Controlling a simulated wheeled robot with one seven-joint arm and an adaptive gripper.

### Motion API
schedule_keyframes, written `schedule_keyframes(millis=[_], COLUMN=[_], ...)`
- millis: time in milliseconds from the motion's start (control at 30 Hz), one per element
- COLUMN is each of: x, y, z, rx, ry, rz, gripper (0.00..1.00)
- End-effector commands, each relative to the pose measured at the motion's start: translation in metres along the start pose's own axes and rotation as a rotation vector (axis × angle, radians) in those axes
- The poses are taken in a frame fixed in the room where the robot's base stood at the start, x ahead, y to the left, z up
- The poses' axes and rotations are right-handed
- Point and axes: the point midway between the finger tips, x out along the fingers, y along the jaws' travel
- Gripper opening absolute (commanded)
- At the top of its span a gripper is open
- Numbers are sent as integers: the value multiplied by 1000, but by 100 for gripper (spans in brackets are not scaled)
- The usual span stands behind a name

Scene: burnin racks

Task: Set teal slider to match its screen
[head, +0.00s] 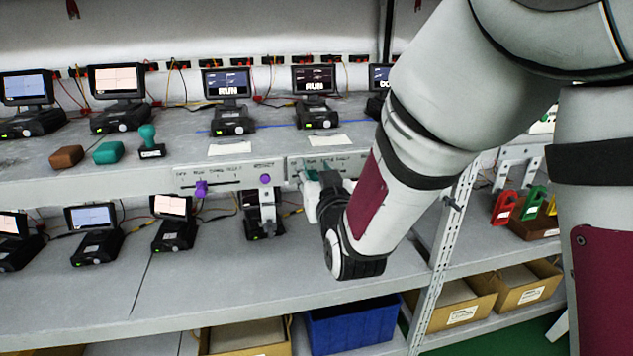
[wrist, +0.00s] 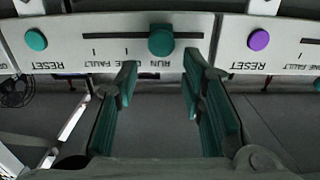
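The teal slider knob (wrist: 161,41) sits in its slot on a grey panel, near the RUN label, which is partly hidden by my finger; the lettering is upside down in the wrist view. My gripper (wrist: 162,72) is open, its two teal-padded fingers spread with the knob between and just beyond their tips, with no visible contact. The teal reset button (wrist: 36,40) is on the same panel. In the head view the teal panel (head: 294,171) is mostly hidden by my gripper (head: 324,184). The screen (head: 315,80) above it reads RUN.
A neighbouring panel has a purple slider (head: 201,189) and a purple button (head: 265,181), also seen in the wrist view (wrist: 258,40). Another screen (head: 228,85) reads RUN. A teal stamp (head: 149,137) and blocks lie on the upper shelf. The lower shelf holds several devices.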

Motion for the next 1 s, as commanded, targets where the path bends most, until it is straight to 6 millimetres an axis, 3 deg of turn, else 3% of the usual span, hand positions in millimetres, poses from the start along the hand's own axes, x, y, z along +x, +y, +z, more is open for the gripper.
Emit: schedule_keyframes(millis=[200,400,867,1000], x=[0,0,-1,-10], y=[0,0,0,12], z=[-42,-66,-73,-79], rx=[1,0,0,9], ry=[4,1,-3,-53], rz=[1,0,0,5], gripper=[37,37,37,37])
